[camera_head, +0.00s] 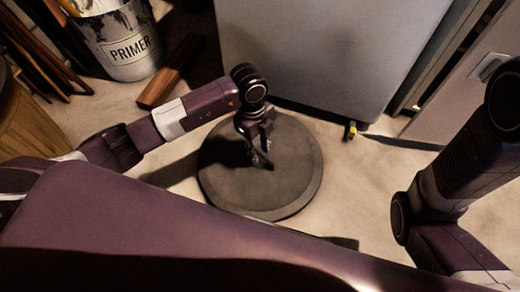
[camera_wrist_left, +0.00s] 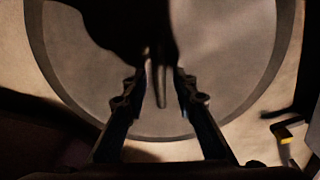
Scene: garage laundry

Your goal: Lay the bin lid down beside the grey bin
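A round dark grey lid (camera_head: 222,180) lies flat below my left arm in the head view. It fills most of the left wrist view (camera_wrist_left: 90,75). My left gripper (camera_head: 262,158) points down over its middle. In the left wrist view the fingers (camera_wrist_left: 162,88) stand apart, one on each side of a narrow upright piece, apparently the lid's handle (camera_wrist_left: 160,78). Small gaps seem to show beside it, and a dark shadow covers part of it. I cannot tell whether the lid rests on the bin or the floor. No bin wall shows. My right gripper is out of view.
A large grey cabinet or appliance (camera_head: 320,50) stands just behind the lid. A primer bucket (camera_head: 125,45) and a wooden block (camera_head: 172,72) are at the back left. A small yellow-and-black item (camera_head: 351,130) lies right of the lid. Bare floor (camera_head: 365,190) shows to the right.

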